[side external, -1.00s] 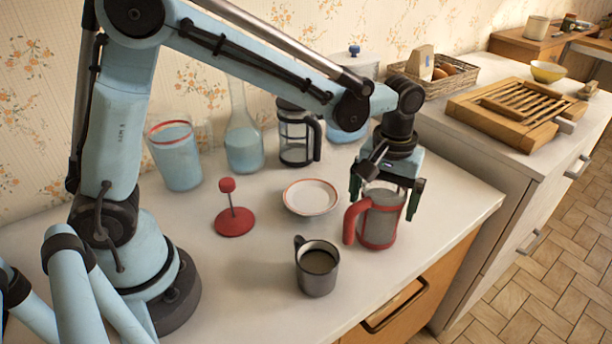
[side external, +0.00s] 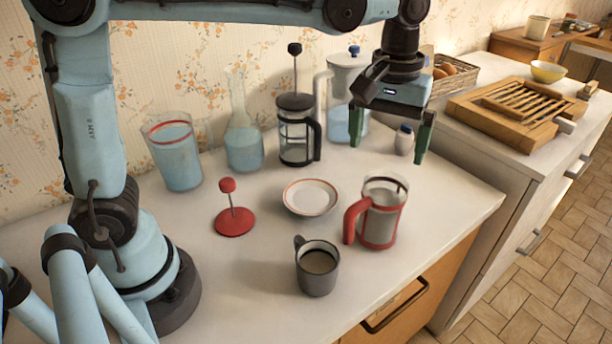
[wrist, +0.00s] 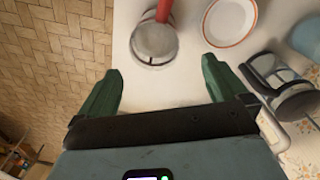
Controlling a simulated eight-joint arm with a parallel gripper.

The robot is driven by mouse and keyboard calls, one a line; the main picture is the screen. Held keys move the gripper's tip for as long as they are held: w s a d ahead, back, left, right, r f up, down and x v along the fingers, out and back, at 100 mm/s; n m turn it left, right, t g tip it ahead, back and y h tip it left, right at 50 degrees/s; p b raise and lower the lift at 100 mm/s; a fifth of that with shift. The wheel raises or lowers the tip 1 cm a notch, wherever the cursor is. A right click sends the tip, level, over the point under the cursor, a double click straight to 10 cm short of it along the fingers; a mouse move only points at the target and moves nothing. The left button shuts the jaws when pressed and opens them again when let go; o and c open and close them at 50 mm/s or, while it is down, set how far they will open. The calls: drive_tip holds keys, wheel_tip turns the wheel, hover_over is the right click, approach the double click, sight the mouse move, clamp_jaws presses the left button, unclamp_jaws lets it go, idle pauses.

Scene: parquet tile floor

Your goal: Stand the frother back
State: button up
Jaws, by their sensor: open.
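The frother, a clear glass jug with a red frame and red handle (side external: 378,222), stands upright on the counter near its front edge. It also shows at the top of the wrist view (wrist: 155,42). Its inside looks pale; I cannot tell how full it is. A red disc lid with a thin rod and red knob (side external: 235,220) lies apart to the left, knob up. My gripper (side external: 388,150) is open and empty, above and behind the jug, fingers pointing down. In the wrist view my gripper (wrist: 162,68) has nothing between its green fingers.
A saucer (side external: 310,198) and a grey mug (side external: 317,268) stand left of the jug. A black press (side external: 297,142), flask (side external: 243,140), tumbler (side external: 174,160), lidded pitcher (side external: 345,85) and small jar (side external: 403,140) stand behind. The counter's right end is clear.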

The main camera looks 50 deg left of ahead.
drive_tip(key=s+a+f+m+t, duration=0.5)
drive_tip(key=s+a+t, duration=0.1)
drive_tip(key=s+a, duration=0.4)
drive_tip(key=shift+s+a+f+t, duration=0.2)
drive_tip(key=shift+s+a+t, duration=0.1)
drive_tip(key=shift+t, duration=0.1)
drive_tip(key=shift+r, duration=0.1)
wheel_tip(320, 180, up, 5)
drive_tip(key=shift+f, duration=0.1)
idle(0.4)
